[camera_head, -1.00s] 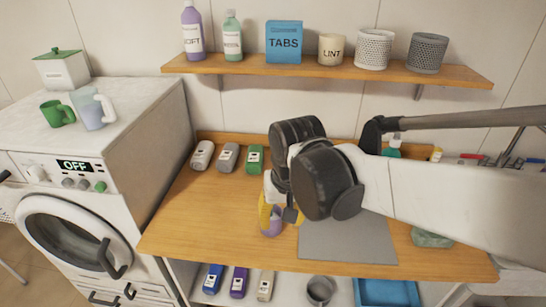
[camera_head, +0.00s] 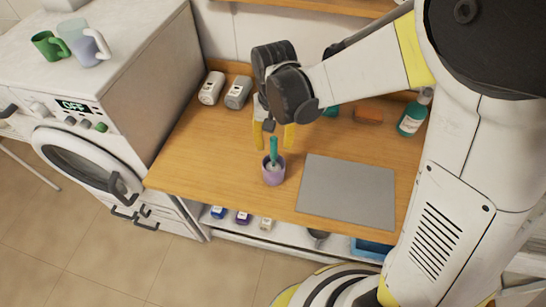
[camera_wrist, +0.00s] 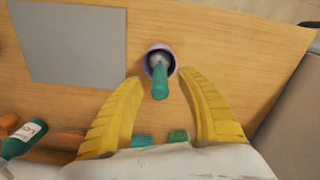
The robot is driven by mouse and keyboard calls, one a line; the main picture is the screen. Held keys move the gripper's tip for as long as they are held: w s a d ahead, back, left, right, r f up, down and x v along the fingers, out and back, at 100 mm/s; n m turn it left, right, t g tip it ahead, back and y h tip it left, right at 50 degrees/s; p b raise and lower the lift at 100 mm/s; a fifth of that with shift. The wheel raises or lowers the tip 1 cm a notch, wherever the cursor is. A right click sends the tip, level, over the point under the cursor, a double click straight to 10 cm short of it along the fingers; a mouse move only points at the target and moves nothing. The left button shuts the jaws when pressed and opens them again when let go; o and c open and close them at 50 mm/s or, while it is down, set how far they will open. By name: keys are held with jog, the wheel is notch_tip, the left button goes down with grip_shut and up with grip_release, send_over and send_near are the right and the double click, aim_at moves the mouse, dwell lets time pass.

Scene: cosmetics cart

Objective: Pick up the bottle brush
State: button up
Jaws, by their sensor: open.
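The bottle brush (camera_head: 274,152) stands upright in a small purple cup (camera_head: 273,175) on the wooden cart top. Its teal handle points up; its lower end is hidden in the cup. My gripper (camera_head: 273,148) is open, its yellow fingers above the cup on either side of the handle as seen in the head view. In the wrist view, the teal brush (camera_wrist: 160,78) and the cup rim (camera_wrist: 171,53) lie just beyond my gripper's open fingertips (camera_wrist: 157,78). No contact with the fingers is visible.
A grey mat (camera_head: 347,192) lies right of the cup. White and grey bottles (camera_head: 211,88) stand at the back left, a teal bottle (camera_head: 413,112) and a brown block (camera_head: 368,115) at the back right. The washing machine (camera_head: 110,110) is at the left. The wood left of the cup is clear.

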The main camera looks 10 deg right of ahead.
aim_at(274, 150)
notch_tip(274, 150, down, 4)
jog(key=shift+w+r+b, duration=0.1)
jog(key=shift+b, duration=0.2)
jog(key=shift+c, duration=0.4)
grip_shut()
jog(key=shift+r, duration=0.1)
